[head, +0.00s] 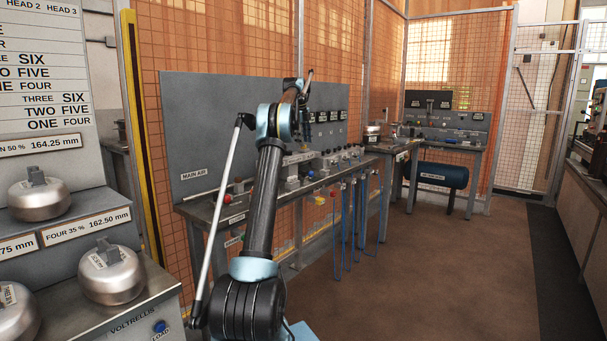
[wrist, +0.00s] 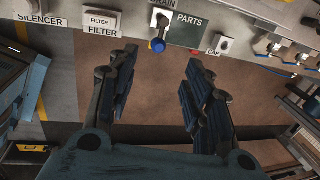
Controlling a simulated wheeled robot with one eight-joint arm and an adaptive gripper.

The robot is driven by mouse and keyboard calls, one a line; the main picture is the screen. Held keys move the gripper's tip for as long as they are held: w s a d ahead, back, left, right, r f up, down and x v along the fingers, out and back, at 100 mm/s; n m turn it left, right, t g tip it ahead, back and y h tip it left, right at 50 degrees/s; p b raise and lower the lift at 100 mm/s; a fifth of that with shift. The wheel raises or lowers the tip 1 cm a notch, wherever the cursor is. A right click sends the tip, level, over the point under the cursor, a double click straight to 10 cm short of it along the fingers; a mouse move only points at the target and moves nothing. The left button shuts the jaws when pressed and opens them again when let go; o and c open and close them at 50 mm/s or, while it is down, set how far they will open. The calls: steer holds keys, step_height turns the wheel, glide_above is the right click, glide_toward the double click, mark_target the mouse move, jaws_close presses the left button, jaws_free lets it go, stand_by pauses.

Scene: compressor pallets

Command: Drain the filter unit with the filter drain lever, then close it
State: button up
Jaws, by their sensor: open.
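The drain lever shows in the wrist view as a white fitting (wrist: 160,18) with a blue knob (wrist: 157,45) hanging below the bench's front edge. A partly cut-off DRAIN label is above it. FILTER labels (wrist: 100,25) are to its left; the filter unit itself cannot be made out. My gripper (wrist: 160,72) is open and empty. Its two fingers are spread wide, with the blue knob in the picture between and beyond their tips, not touching them. In the head view my arm reaches over the bench, and the gripper is mostly hidden behind it.
The bench (head: 208,212) carries several small fittings, a red knob (head: 227,198) and a MAIN AIR panel (head: 195,125). Blue hoses (head: 344,225) hang from its front. A PARTS plate (wrist: 188,28) is right of the lever. Brown floor (head: 440,270) is clear at right.

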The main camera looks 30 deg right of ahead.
steer(key=d+f, duration=0.1)
steer(key=f, duration=0.4)
steer(key=w+d+f, duration=0.1)
steer(key=f, duration=0.5)
steer(key=d+f, duration=0.1)
steer(key=f, duration=0.5)
steer(key=shift+w+d+f, duration=0.1)
steer(key=shift+w+f, duration=0.05)
steer(key=shift+w, duration=0.15)
